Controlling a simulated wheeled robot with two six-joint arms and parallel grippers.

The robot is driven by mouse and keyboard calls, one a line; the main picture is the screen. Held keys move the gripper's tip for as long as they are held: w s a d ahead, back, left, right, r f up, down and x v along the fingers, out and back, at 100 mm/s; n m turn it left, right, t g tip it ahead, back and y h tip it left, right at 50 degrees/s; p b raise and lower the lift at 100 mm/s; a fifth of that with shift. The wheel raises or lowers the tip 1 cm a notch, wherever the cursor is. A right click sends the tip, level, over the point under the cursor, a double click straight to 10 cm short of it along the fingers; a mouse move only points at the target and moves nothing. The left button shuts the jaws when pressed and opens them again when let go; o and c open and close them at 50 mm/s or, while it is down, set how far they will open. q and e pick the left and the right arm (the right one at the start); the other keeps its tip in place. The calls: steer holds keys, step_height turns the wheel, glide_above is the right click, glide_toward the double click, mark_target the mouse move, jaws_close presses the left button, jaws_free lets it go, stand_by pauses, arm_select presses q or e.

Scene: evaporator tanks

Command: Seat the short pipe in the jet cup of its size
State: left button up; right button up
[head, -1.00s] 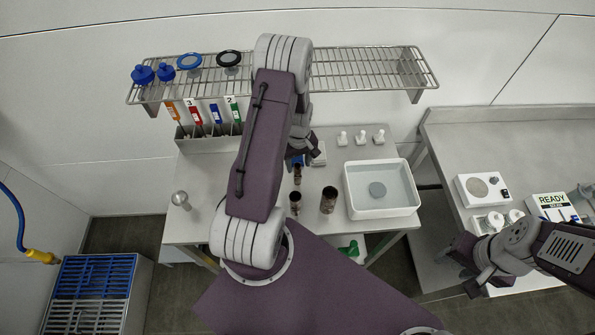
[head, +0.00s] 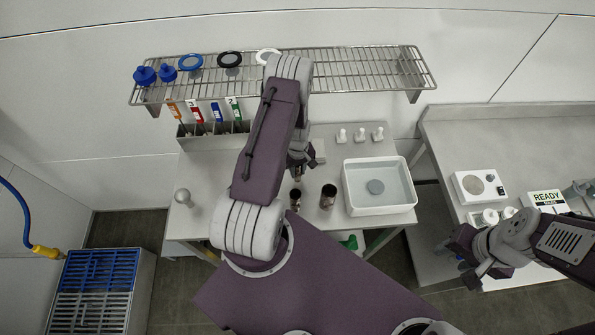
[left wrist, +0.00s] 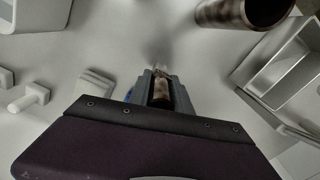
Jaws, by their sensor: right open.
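A short brown, metallic pipe (left wrist: 160,92) is between the fingers of my left gripper (left wrist: 162,84) in the left wrist view; the fingers lie close along both sides, and I cannot tell whether they press on it. In the head view my left gripper (head: 300,162) is low over the table, largely hiding this pipe. Two other dark brown pipes, one narrower (head: 296,199) and one wider (head: 328,197), stand upright nearer me. The wider one also shows in the left wrist view (left wrist: 235,12). My right gripper (head: 470,262) is open and empty at the right. I cannot single out a jet cup.
A white basin (head: 347,203) with a grey disc inside stands right of the pipes. Several white pegs (head: 360,136) stand behind it. A wire shelf (head: 370,70) with rings hangs above. A tagged rack (head: 190,143) stands back left.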

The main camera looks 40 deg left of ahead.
arm_select(q)
jaws_close()
steer(key=shift+r, duration=0.1)
steer(key=shift+r, duration=0.25)
step_height(320, 180, up, 9)
steer(key=b, duration=0.2)
steer(key=shift+r, duration=0.2)
